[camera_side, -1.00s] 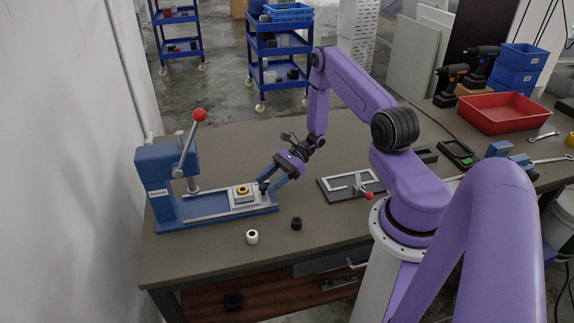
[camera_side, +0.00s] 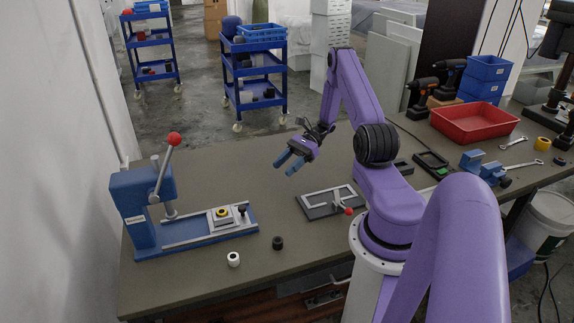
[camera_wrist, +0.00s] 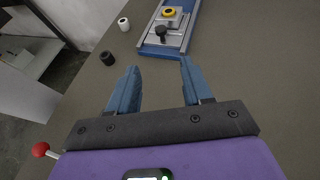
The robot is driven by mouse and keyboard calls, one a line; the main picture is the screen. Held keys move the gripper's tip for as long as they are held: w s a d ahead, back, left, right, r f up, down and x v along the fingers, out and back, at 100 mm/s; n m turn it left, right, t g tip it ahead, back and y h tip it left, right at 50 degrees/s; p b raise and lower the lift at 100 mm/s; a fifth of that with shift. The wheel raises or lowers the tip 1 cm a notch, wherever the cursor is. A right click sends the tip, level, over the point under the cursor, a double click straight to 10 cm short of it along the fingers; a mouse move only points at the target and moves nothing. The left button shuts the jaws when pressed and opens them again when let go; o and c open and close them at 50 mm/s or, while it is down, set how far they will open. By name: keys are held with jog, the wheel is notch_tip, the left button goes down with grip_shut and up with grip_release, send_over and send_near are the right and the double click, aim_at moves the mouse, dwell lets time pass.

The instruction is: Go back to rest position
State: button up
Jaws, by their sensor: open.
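My gripper (camera_side: 287,164) is open and empty. In the side view it hangs above the table, to the right of the blue plate processor (camera_side: 140,208) and clear of it. In the wrist view its two blue fingers (camera_wrist: 156,92) are spread with only bare table between them. The processor has a lever with a red ball (camera_side: 174,139) and a sliding bed with a plate and a yellow ring (camera_side: 222,212). A dark knob (camera_side: 242,208) stands at the right end of the bed. In the wrist view the bed and yellow ring (camera_wrist: 169,12) show at the top.
A white cylinder (camera_side: 233,259) and a black cylinder (camera_side: 277,242) stand on the table in front of the processor. A dark fixture with a red-tipped handle (camera_side: 330,203) lies right of my gripper. A red tray (camera_side: 475,122) is at the back right. The table's back middle is clear.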

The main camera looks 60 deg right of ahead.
dwell(0.3)
jog(key=s+a+r+n+g+h, duration=0.1)
jog(key=a+r+n+g+h, duration=0.3)
jog(key=a+n, duration=0.5)
jog(key=a+r+n+g+h, duration=0.2)
jog(key=a+r+n+g, duration=0.4)
jog(key=a, duration=0.6)
jog(key=s+a+r+n+t+h, duration=0.2)
jog(key=s+a+r+n+h, duration=0.1)
jog(key=s+n, duration=0.5)
jog(key=s+a+r+n+t+h, duration=0.3)
jog(key=s+a+r+n, duration=0.2)
jog(key=n, duration=0.7)
jog(key=shift+s+a, duration=1.2)
jog(key=shift+s, duration=1.1)
jog(key=shift+r, duration=0.1)
